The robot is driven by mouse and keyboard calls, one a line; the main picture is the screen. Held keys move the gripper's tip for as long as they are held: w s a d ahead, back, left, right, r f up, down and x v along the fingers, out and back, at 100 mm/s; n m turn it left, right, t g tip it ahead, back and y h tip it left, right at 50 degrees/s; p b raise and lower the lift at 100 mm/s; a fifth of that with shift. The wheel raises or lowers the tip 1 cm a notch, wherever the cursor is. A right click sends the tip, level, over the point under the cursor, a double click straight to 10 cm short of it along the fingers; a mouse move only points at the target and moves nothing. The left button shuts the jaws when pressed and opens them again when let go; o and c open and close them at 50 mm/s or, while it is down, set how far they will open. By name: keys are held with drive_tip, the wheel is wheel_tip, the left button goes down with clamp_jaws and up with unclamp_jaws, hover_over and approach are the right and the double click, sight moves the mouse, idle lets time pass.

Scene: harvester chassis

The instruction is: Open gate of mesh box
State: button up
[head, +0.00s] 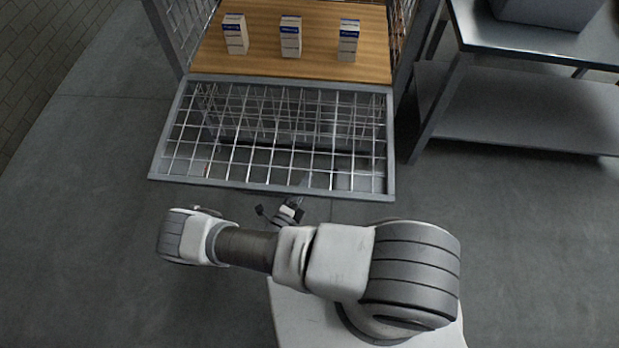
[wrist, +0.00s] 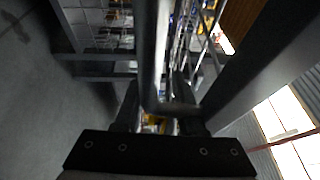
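The mesh box gate (head: 270,188) is a grey frame with a wire grid. In the head view it reaches from the front edge of the wooden board out toward me, its near edge looking wider than its far edge. My gripper (head: 281,212) is just below this near edge, left of centre. In the wrist view the dark fingers (wrist: 158,105) stand apart on either side of a grey bar (wrist: 154,45), probably part of the gate frame. Whether they touch it is unclear. My arm hides none of the gate's near edge.
Three white-and-blue cartons (head: 291,36) stand on the wooden board (head: 265,62) in the box. Mesh sides (head: 186,25) rise left and right of it. A metal table (head: 520,100) stands to the right. The floor left of the gate is clear.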

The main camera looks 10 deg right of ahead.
drive_tip(key=shift+s+d+r, duration=0.1)
drive_tip(key=shift+d+r, duration=0.3)
drive_tip(key=shift+d, duration=0.2)
drive_tip(key=shift+f+b, duration=0.1)
drive_tip(key=shift+b, duration=0.2)
